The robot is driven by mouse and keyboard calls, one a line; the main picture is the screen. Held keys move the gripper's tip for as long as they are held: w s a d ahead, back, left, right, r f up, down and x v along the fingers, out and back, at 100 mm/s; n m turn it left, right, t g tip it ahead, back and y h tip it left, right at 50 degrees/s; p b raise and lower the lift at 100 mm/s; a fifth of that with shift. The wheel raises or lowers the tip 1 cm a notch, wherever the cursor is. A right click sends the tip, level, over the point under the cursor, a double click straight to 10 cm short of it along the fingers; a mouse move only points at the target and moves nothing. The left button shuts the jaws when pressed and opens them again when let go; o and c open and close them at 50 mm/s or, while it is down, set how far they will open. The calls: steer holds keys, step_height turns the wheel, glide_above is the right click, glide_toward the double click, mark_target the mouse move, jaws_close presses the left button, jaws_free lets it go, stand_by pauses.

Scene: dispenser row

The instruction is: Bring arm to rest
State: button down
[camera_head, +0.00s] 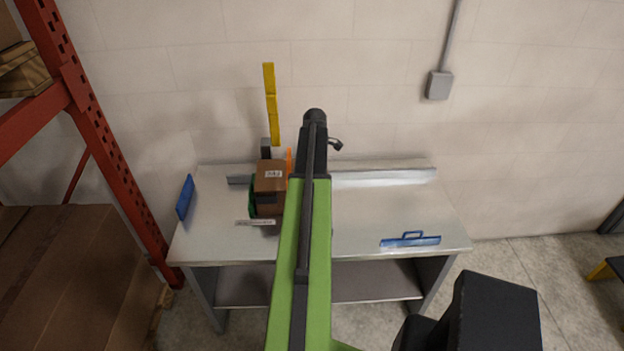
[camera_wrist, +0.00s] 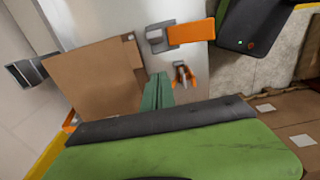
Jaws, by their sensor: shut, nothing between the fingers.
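My arm, a long green and black link, reaches forward over the workbench (camera_head: 365,225) in the head view. Its dark far end stands in front of the wall, above the bench's back edge. A small dark tip shows just right of that end; I cannot tell which part it is. In the wrist view, my gripper (camera_wrist: 157,88) shows as narrow green fingers close together, shut with nothing between them. The fingers point toward a brown panel (camera_wrist: 97,80) and a small orange and grey clip (camera_wrist: 184,75); I cannot tell the distance.
A brown dispenser box (camera_head: 270,180) stands on the bench left of my arm. A blue panel (camera_head: 185,197) is at the bench's left edge and a blue handled tool (camera_head: 410,240) at right. A red rack (camera_head: 95,130) with cartons rises at left. The bench's right middle is clear.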

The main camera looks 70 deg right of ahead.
steer(key=shift+f, duration=0.1)
steer(key=w+a+f+n+b, duration=0.2)
steer(key=w+a+n, duration=0.1)
steer(key=w+a, duration=1)
steer(key=w+a+f+n+b, duration=0.2)
steer(key=w+a+n, duration=0.1)
steer(key=w+a, duration=1)
steer(key=w+a+f+n+b, duration=0.1)
steer(key=w+a, duration=0.3)
steer(key=a, duration=0.6)
steer(key=w+a+f+b, duration=0.1)
steer(key=w+a, duration=0.3)
steer(key=a, duration=0.5)
steer(key=s+a+m, duration=0.3)
steer(key=a+m, duration=0.3)
steer(key=a, duration=0.4)
steer(key=s+a+f+m+b, duration=0.1)
steer(key=s+a+m, duration=0.2)
steer(key=a+m, duration=0.3)
steer(key=a, duration=0.5)
steer(key=shift+f, duration=0.15)
